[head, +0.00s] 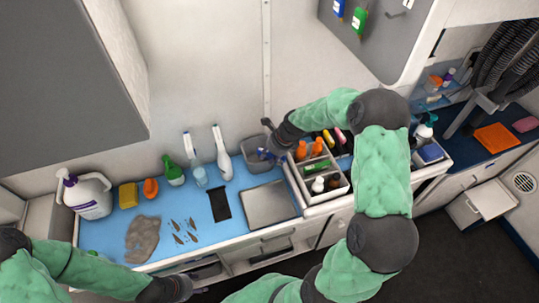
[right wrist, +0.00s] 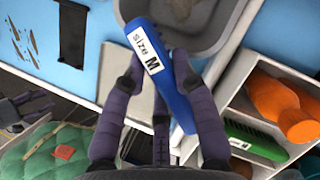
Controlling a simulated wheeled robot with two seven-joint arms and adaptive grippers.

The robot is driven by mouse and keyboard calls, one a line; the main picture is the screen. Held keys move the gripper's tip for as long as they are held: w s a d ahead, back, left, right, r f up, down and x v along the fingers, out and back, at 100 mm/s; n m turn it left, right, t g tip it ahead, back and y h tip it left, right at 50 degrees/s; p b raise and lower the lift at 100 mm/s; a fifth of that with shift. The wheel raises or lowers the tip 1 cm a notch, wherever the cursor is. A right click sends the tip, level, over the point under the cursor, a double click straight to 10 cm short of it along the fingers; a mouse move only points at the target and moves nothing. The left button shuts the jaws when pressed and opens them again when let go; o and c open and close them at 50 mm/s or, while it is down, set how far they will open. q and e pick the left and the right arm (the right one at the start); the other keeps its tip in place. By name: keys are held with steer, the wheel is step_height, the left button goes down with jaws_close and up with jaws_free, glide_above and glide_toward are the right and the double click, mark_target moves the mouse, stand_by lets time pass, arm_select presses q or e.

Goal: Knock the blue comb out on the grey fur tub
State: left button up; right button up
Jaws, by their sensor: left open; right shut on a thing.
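The blue comb (right wrist: 172,80), with a white "size M" label, is held in my right gripper (right wrist: 165,80), whose fingers are shut on it. In the head view the right gripper (head: 268,152) is at the grey fur tub (head: 253,147), at the back of the counter. In the right wrist view the comb's far end overlaps the rim of the tub (right wrist: 232,38); I cannot tell whether they touch. A little brownish matter shows inside the tub. My left gripper (head: 190,290) is open and empty, low in front of the counter; it also shows in the right wrist view (right wrist: 22,108).
A divided caddy (head: 300,182) with orange bottles and a green comb (right wrist: 255,138) stands right of the tub. A metal plate (head: 268,205) lies in front of it. Spray bottles (head: 220,155), a white jug (head: 88,195) and a fur clump (head: 142,238) are to the left.

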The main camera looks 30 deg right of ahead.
steer(key=shift+f, duration=0.85)
stand_by(1.6)
steer(key=shift+r+p, duration=3.05)
